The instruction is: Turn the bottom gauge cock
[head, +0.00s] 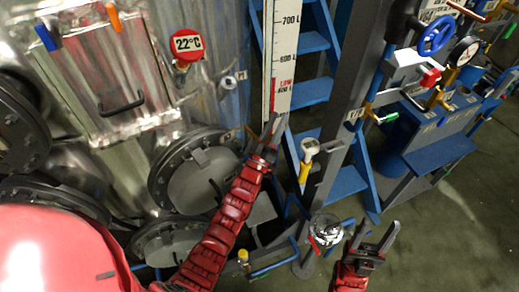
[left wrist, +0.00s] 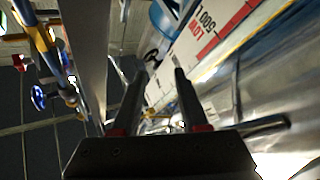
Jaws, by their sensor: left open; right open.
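The white level gauge (head: 284,60), marked 700 L, 600 L and a red LOW band, stands upright against the metal tank. My left gripper (head: 275,128) is at the gauge's lower end, with its fingers pointing up. In the left wrist view, the two fingers (left wrist: 161,78) are apart, and the gauge (left wrist: 205,25) lies beyond them, slanted. I cannot clearly make out the bottom gauge cock; the gripper and arm cover much of that area. Nothing is clearly held. My right gripper (head: 378,234) is open and empty, low over the floor at the right.
A pale fitting with a yellow handle (head: 304,172) is just right of my left gripper. A round red 22°C display (head: 187,44) is on the tank. Open floor (head: 450,225) lies at the right.

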